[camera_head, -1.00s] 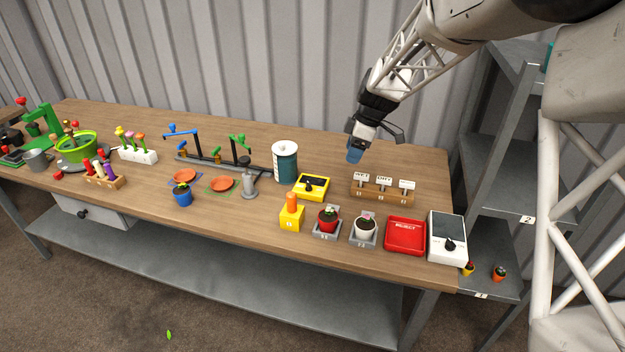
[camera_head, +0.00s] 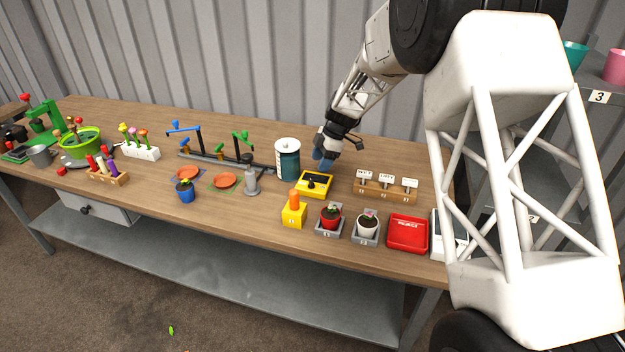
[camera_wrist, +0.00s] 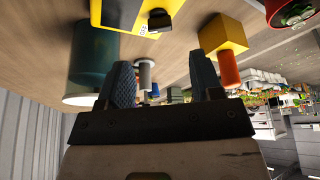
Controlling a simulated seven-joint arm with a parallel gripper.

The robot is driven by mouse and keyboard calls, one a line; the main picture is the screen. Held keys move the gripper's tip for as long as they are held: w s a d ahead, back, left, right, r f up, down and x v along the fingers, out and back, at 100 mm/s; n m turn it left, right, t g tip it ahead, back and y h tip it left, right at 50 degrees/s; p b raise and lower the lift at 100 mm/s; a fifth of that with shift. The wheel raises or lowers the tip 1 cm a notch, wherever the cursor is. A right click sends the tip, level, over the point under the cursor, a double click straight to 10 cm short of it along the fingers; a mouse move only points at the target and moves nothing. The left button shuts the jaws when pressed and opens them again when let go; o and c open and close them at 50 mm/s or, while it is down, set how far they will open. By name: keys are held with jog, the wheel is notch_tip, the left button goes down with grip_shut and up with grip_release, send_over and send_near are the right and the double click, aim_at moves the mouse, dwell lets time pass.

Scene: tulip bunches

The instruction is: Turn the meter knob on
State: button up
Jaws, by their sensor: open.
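The yellow meter (camera_head: 304,191) lies on the table with a dark face and a black knob (camera_head: 312,185). In the wrist view the meter (camera_wrist: 112,14) is at the top edge, partly cut off, with its black knob (camera_wrist: 159,19) showing. My gripper (camera_head: 323,160) is above the table, just behind the meter and apart from it. In the wrist view my gripper (camera_wrist: 163,78) has its two fingers spread with nothing between them.
A teal canister (camera_head: 288,163) stands left of my gripper. A yellow block with an orange peg (camera_head: 293,213) and potted plants stand in front of the meter. A wooden label holder (camera_head: 384,191) and a red tray (camera_head: 407,247) are to the right.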

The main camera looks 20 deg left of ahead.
aim_at(311, 181)
jog(key=shift+x, duration=3.9)
jog(key=c, duration=0.9)
jog(key=shift+c, duration=0.2)
